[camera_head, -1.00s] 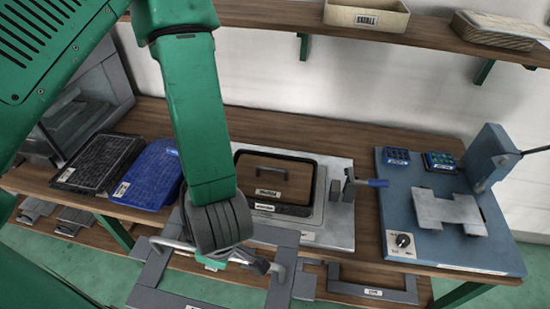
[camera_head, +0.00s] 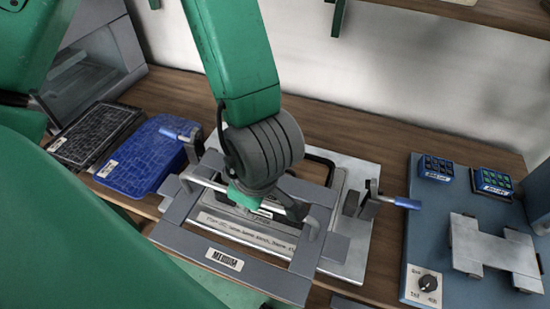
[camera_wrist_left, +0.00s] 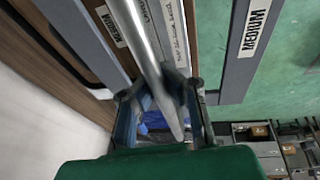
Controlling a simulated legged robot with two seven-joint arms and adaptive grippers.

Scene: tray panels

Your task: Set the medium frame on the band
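The medium frame (camera_head: 270,279) is a grey rectangular frame with a silver bar handle and a MEDIUM label. It shows in the left wrist view (camera_wrist_left: 237,50) too. My left gripper (camera_head: 265,203) is shut on its bar handle; in the wrist view the bar runs between the fingers (camera_wrist_left: 160,95). The frame overlaps the near side of a silver fixture plate (camera_head: 352,245) that holds a brown panel with a dark rim. A lettered metal strip, possibly the band, shows through the frame's opening (camera_head: 245,228). I cannot tell whether the frame touches the fixture. My right gripper is not in view.
Clamps with blue handles stand at the fixture's right (camera_head: 402,203) and left (camera_head: 180,135). A blue tray (camera_head: 140,160) and a black tray (camera_head: 95,135) lie left. A blue station (camera_head: 425,240) with a dial and grey plate stands right. A wall is behind.

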